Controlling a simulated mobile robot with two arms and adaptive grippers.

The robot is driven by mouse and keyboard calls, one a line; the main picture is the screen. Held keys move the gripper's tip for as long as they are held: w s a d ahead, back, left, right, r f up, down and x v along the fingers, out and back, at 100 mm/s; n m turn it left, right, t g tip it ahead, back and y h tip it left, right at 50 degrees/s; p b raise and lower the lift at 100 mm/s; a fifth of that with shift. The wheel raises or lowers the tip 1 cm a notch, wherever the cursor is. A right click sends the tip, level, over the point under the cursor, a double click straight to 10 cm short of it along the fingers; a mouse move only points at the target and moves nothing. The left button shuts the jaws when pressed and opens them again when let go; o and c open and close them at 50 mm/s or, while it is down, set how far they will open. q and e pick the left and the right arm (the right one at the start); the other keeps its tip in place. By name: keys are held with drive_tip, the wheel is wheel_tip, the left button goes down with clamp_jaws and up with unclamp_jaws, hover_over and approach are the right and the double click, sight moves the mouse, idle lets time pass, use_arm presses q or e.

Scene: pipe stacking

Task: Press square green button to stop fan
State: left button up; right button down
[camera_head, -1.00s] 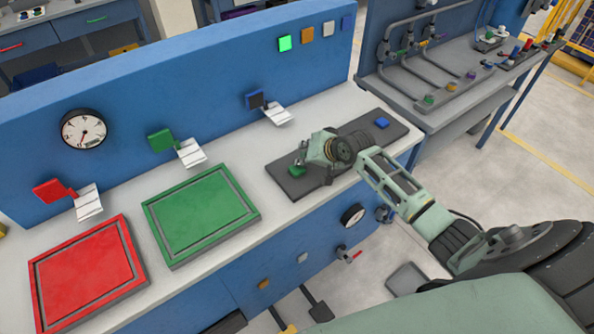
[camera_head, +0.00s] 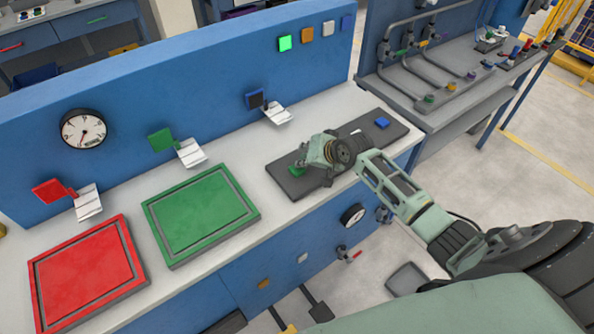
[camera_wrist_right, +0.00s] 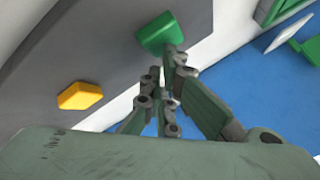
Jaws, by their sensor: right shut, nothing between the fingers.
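A green button (camera_head: 297,169) sits at the left end of a dark grey panel on the white bench; it also shows in the right wrist view (camera_wrist_right: 158,30). My right gripper (camera_head: 318,172) is low over that panel, just right of the button, its fingers shut and empty. In the right wrist view its fingertips (camera_wrist_right: 174,58) are at the edge of the green button; I cannot tell if they touch. No fan is recognisable. My left gripper is not in view.
A yellow button (camera_wrist_right: 80,95) and a blue button (camera_head: 382,123) are on the same dark panel (camera_head: 360,126). A green tray (camera_head: 180,222) and a red tray (camera_head: 80,272) lie to the left. A round gauge (camera_head: 83,129) hangs on the wall.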

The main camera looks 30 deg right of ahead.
drive_tip(key=shift+f, duration=0.25)
idle(0.5)
drive_tip(key=shift+r+p, duration=0.7)
drive_tip(key=shift+p, duration=0.05)
wheel_tip(320, 180, up, 6)
drive_tip(key=p, duration=0.6)
idle(0.4)
